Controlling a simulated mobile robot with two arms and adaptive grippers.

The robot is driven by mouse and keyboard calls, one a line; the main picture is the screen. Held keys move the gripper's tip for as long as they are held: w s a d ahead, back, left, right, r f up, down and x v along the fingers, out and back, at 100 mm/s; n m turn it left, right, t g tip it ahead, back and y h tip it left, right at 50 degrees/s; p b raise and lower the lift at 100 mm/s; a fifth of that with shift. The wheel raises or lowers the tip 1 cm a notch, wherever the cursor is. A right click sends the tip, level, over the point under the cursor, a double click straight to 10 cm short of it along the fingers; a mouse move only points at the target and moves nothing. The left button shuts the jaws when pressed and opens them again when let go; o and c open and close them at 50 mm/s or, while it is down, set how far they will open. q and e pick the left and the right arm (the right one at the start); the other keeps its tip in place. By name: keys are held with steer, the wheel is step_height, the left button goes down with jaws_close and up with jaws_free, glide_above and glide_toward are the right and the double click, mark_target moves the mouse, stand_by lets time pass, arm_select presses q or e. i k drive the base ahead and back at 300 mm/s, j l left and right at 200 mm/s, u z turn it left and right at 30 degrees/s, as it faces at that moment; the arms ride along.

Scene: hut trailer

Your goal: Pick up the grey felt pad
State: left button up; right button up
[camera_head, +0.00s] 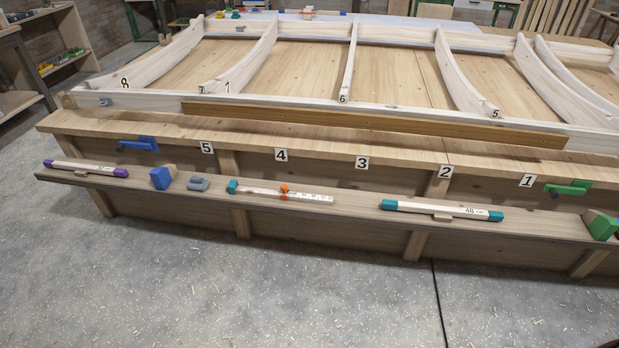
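A small grey piece (198,184) lies on the narrow front shelf, between a blue block and a stick with teal and orange ends. Another small grey piece (105,102) lies at the left end of the white frame's front rail, near the number 8 rib. Both are too small for me to tell which is the felt pad. Neither of my grippers shows in the head view.
The shelf (350,218) also holds a purple-ended stick (85,168), the blue block (161,177), the teal-and-orange stick (262,190), a teal-ended stick (440,210) and a green block (602,226). Blue (138,145) and green (567,188) clamps sit at the bench edge. The front floor is open.

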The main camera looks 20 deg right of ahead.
mark_target(196, 184)
steer(key=i+j+z, duration=0.2)
steer(key=j+z, duration=0.25)
steer(key=j, duration=0.4)
steer(key=j+z, duration=0.45)
steer(key=j, duration=0.45)
